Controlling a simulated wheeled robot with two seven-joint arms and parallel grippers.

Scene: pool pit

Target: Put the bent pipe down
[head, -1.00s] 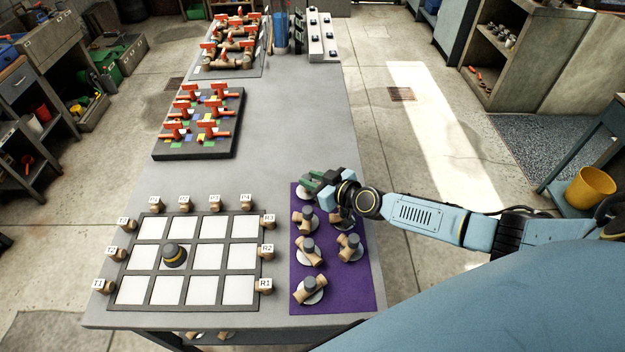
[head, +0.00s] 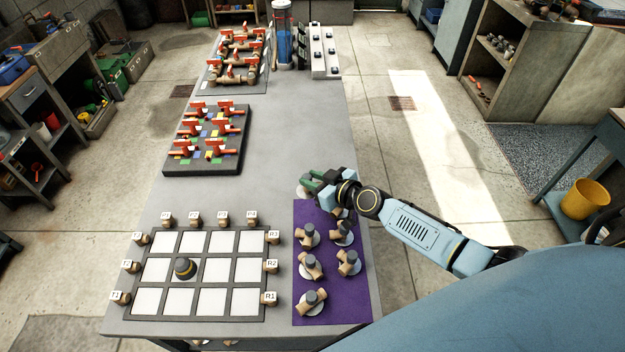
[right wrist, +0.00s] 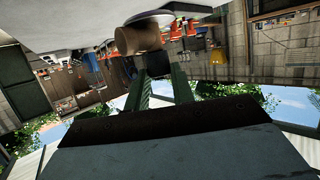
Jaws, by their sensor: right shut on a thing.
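My right gripper (head: 312,184) is shut at the far left corner of the purple mat (head: 334,290). In the right wrist view its two green fingers (right wrist: 162,88) reach toward a tan pipe piece (right wrist: 140,38), which I take for the bent pipe. A pale disc (right wrist: 152,19) shows just beyond the piece. In the head view the gripper mostly hides the piece, and a pale disc edge (head: 303,192) shows beside the fingers. Its bend does not show, and I cannot tell whether it touches the table. My left gripper is in neither current view.
Several tan fittings with grey caps (head: 310,264) stand on pale discs on the mat. A dark block with red-handled valves (head: 205,139) stands farther back. The table middle (head: 280,135) is clear.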

